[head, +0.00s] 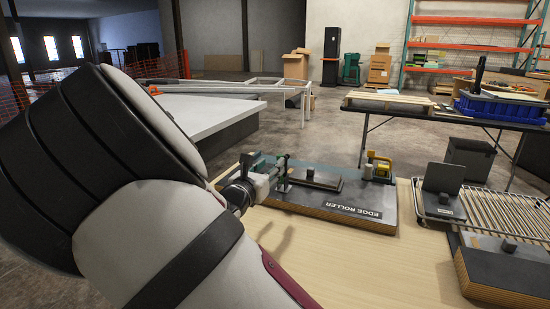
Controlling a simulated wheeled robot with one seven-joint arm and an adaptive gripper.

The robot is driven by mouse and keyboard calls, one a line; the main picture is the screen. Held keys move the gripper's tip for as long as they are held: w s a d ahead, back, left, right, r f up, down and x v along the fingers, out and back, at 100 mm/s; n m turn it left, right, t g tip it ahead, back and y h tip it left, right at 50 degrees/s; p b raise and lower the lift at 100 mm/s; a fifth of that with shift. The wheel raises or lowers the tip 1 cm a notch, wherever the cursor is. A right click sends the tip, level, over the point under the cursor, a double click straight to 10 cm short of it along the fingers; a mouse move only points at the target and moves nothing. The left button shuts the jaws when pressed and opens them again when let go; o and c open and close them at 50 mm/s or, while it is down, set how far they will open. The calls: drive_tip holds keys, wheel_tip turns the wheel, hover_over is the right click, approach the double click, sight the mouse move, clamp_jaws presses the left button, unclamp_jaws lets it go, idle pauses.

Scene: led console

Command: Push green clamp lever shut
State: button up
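A board labelled "EDGE ROLLER" (360,211) lies on the pale wooden table. At its left end is a green clamp (253,160), partly hidden by the end of my arm. I cannot tell the angle of its lever. A yellow clamp (381,166) stands at the board's right end. A dark flat block (314,180) sits between the two clamps. My gripper (263,181) is at the green clamp, small and partly covered by my wrist. I cannot tell whether it touches the lever or whether its fingers are open.
My large arm fills the left of the view. A wire rack (504,215) and a dark wood-edged block (505,266) are on the right. A dark upright plate (441,180) stands beside the board. Bare tabletop (370,265) shows in front of the board.

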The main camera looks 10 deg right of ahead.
sight(280, 155)
drive_tip(key=x, duration=0.8)
drive_tip(key=shift+b, duration=0.4)
clamp_jaws()
drive_tip(key=shift+s, duration=0.1)
